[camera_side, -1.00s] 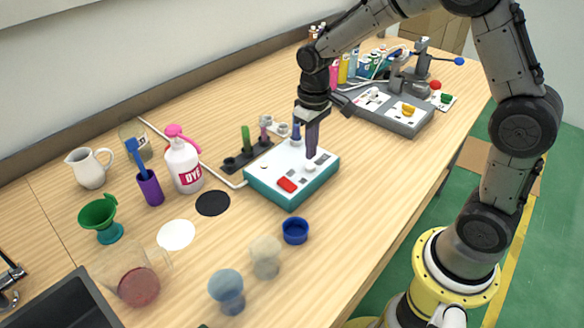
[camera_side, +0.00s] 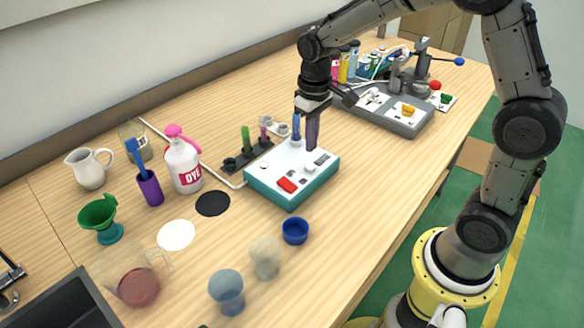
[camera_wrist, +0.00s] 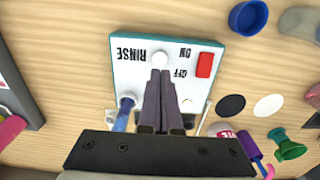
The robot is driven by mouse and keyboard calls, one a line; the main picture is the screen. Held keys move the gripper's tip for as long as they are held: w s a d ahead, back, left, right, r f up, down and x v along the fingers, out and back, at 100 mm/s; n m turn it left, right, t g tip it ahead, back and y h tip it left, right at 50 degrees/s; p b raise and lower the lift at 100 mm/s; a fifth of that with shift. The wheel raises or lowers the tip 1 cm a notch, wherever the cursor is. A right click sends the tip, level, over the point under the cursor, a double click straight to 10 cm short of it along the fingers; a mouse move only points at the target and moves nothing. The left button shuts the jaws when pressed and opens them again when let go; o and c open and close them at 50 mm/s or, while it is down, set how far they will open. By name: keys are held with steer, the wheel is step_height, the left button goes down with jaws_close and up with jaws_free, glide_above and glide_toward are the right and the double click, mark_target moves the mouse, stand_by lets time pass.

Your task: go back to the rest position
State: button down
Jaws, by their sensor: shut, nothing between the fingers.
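My gripper (camera_side: 312,146) is shut and empty. It points down above the back right part of the white-topped teal rinse box (camera_side: 268,195), with a small gap under the fingertips. In the wrist view, the closed dark purple fingers (camera_wrist: 160,74) reach over the box (camera_wrist: 140,72), with the tips beside a round white button (camera_wrist: 160,58). The box's top shows the words RINSE, ON and OFF and a red switch (camera_wrist: 205,65).
A dark rack with tubes (camera_side: 247,155) stands behind the box. The grey machine (camera_side: 398,118) is at the right. A dye bottle (camera_side: 185,165), a blue cup (camera_side: 295,231) and several cups and jugs are at the left and front. The right front tabletop is clear.

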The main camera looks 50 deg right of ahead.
steer(key=s+r+t, duration=0.4)
steer(key=s+r, duration=0.4)
steer(key=r, duration=0.5)
steer(key=s+a+f+t, duration=0.1)
steer(key=s, duration=1.2)
steer(key=shift+s+f+t, duration=0.3)
steer(key=shift+s+f, duration=0.1)
